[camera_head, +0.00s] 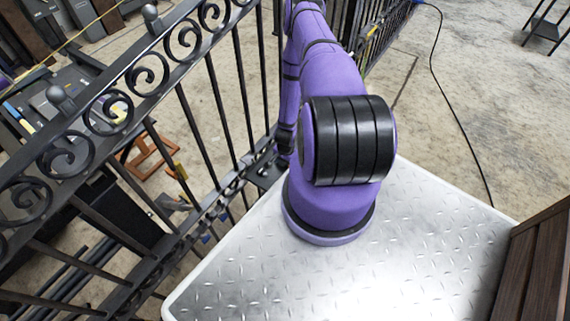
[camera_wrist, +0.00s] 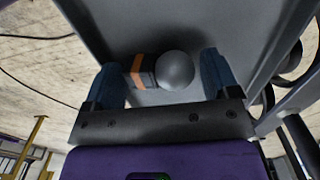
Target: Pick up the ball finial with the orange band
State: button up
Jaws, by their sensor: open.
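In the wrist view, the ball finial (camera_wrist: 174,70) is a smooth grey ball on a dark block-like base with an orange band (camera_wrist: 138,70). It appears to lie sideways, with the ball to the right and the banded end to the left, against a grey surface (camera_wrist: 125,25). My gripper (camera_wrist: 160,67) is open, with its two blue fingers on either side of the finial. The banded end is close to the left finger, and a small gap shows between the ball and the right finger. I cannot tell whether the left finger touches.
In the head view, a black scrollwork gate (camera_head: 110,110) runs along the left of my arm, with plain grey balls (camera_head: 62,98) on its top rail. A bright metal plate (camera_head: 420,235) lies below. Brown wooden boards (camera_head: 535,265) stand at right. Dark bars show at the wrist view's right.

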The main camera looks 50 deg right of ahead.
jog(key=shift+f, duration=0.15)
jog(key=c, duration=0.9)
jog(key=shift+r, duration=0.8)
notch_tip(320, 180, up, 2)
jog(key=shift+r, duration=0.1)
jog(key=s+a, duration=0.1)
jog(key=a, duration=0.4)
jog(key=s+a, duration=0.2)
jog(key=a, duration=0.3)
jog(key=s+a+r, duration=0.1)
jog(key=a, duration=0.4)
jog(key=shift+s+a+r, duration=0.1)
jog(key=shift+s+a, duration=0.05)
jog(key=shift+a, duration=0.05)
